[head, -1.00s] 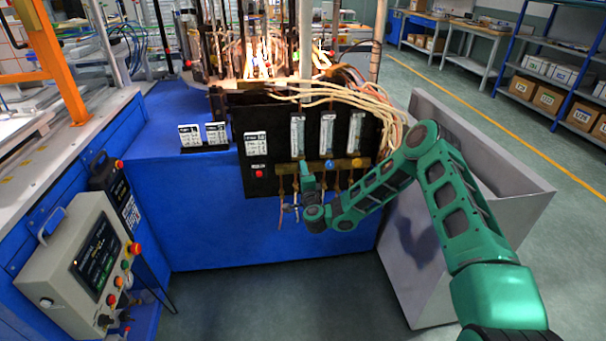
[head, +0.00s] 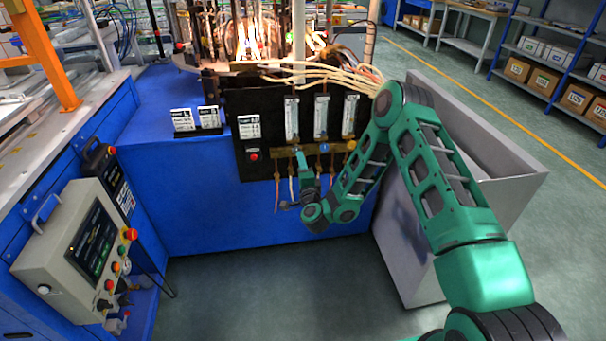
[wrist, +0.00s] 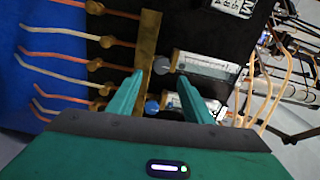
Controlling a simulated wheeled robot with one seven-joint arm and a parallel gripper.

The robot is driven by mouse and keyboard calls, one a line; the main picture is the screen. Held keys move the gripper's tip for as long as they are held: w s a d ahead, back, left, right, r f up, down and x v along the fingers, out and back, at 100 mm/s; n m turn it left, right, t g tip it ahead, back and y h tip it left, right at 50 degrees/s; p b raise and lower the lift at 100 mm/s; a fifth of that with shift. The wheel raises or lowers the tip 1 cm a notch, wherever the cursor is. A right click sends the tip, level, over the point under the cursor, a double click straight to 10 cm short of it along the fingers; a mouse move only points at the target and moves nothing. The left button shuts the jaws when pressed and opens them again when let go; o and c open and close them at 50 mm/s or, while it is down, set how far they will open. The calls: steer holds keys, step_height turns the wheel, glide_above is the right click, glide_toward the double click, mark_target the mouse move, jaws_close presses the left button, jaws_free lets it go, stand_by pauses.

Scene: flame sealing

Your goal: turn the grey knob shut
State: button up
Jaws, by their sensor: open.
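The grey knob (wrist: 162,66) shows in the wrist view on the brass bar (wrist: 149,40), at the foot of a clear flow tube (wrist: 205,67). My gripper (wrist: 161,75) is open, with its green fingertips on either side of the grey knob. I cannot tell whether they touch it. The blue knob (wrist: 152,107) lies lower, between the fingers in the picture, at the foot of another tube. In the head view my gripper (head: 301,160) is at the left end of the brass bar, in front of the black panel (head: 272,155), and hides the grey knob.
The blue knob (head: 321,148) and a yellow knob (head: 350,146) sit to the right on the bar. Thin hoses (wrist: 60,58) hang below it. A red button (head: 253,156) is on the panel's left. A grey metal bin (head: 415,240) stands right, and a control box (head: 80,250) left.

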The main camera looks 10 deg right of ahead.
steer(key=shift+s+d, duration=0.1)
steer(key=shift+s, duration=1.85)
